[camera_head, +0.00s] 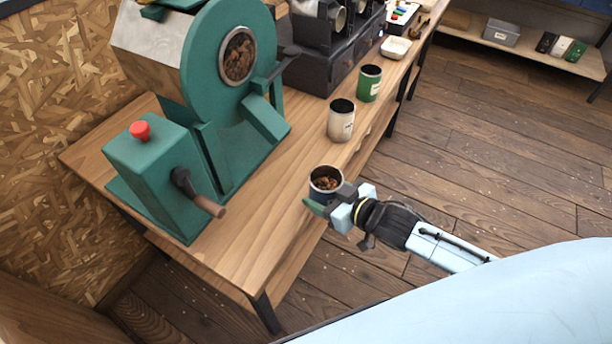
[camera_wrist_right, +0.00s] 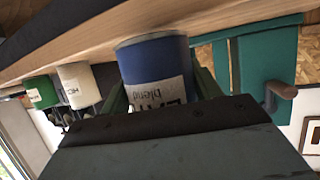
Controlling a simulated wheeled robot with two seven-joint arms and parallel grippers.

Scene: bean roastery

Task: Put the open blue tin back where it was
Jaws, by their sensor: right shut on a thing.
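The open blue tin (camera_head: 318,192) holds brown beans, visible through its open top. In the head view it is upright at the front edge of the wooden bench, in line with the white and green tins. My right gripper (camera_head: 333,205) is shut on it from the front right. In the right wrist view the blue tin (camera_wrist_right: 157,75) sits between the fingers, its white "blend" label partly hidden. I cannot tell whether its base touches the bench. My left gripper is not in view.
A white tin (camera_head: 341,124) and a green tin (camera_head: 369,84) stand farther along the bench (camera_head: 255,225). A green roaster (camera_head: 205,70) with a crank box (camera_head: 150,165) fills the left side. A small white dish (camera_head: 396,48) lies farther back. Bench around the blue tin is clear.

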